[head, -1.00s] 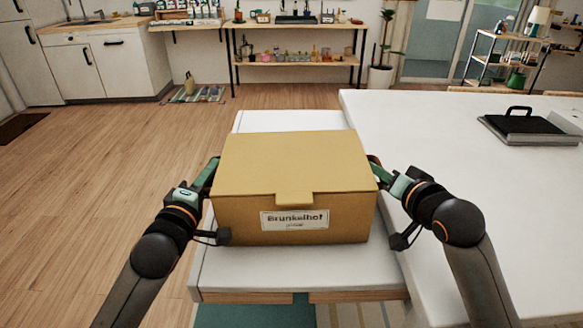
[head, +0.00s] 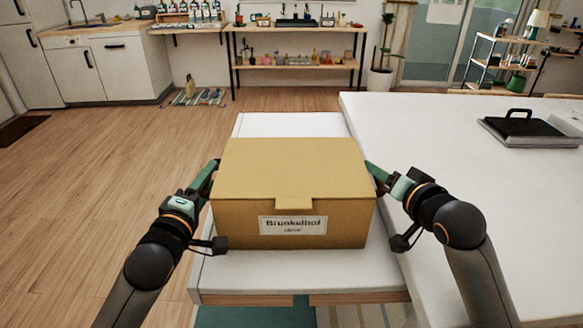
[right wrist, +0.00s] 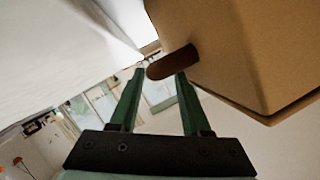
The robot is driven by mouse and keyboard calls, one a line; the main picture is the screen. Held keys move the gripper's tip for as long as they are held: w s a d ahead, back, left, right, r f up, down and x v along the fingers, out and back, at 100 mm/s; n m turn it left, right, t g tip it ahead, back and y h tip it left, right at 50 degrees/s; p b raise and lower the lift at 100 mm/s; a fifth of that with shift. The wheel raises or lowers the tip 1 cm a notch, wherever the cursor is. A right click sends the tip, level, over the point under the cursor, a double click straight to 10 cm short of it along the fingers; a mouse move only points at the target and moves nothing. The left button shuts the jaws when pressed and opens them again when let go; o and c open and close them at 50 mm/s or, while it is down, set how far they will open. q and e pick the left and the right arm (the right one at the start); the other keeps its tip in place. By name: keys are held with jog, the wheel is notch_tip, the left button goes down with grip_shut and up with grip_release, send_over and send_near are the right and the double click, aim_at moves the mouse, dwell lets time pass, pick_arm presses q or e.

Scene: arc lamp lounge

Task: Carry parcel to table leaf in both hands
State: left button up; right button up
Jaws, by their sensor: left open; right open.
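The parcel (head: 292,168), a closed tan cardboard box with a white "Brunkelhof" label on its front, sits level on the white table leaf (head: 222,276). My left gripper (head: 213,168) is open at the parcel's left side; its fingertips are partly hidden by the box. My right gripper (head: 371,170) is open at the right side. In the right wrist view, the open fingers (right wrist: 160,75) stand apart, with a brown rounded handle (right wrist: 172,63) on the parcel's side (right wrist: 235,50) at their tips. I cannot tell whether they touch it.
The larger white table (head: 460,200) adjoins the leaf on the right, with a black case (head: 520,128) on it. Bare leaf shows behind and in front of the parcel. Wooden floor (head: 90,190) is clear on the left.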

pick_arm(q)
jog(key=s, duration=0.3)
jog(key=s+a, duration=0.1)
jog(key=s, duration=0.3)
jog(key=shift+s+a, duration=0.15)
jog(key=shift+a, duration=0.05)
pick_arm(e)
jog(key=f, duration=0.2)
jog(key=shift+s+a+f+g, duration=0.1)
jog(key=shift+a+f+g, duration=0.2)
jog(key=shift+a+f, duration=0.05)
pick_arm(q)
jog(key=shift+w+f, duration=0.1)
jog(key=shift+w, duration=0.15)
pick_arm(e)
jog(key=shift+v, duration=0.75)
pick_arm(q)
jog(key=shift+w+d, duration=0.15)
pick_arm(e)
jog(key=s+d+r, duration=0.2)
jog(key=s+r, duration=0.2)
jog(key=s, duration=0.1)
jog(key=shift+s+d+r, duration=0.15)
jog(key=shift+s, duration=0.25)
jog(key=shift+s, duration=0.1)
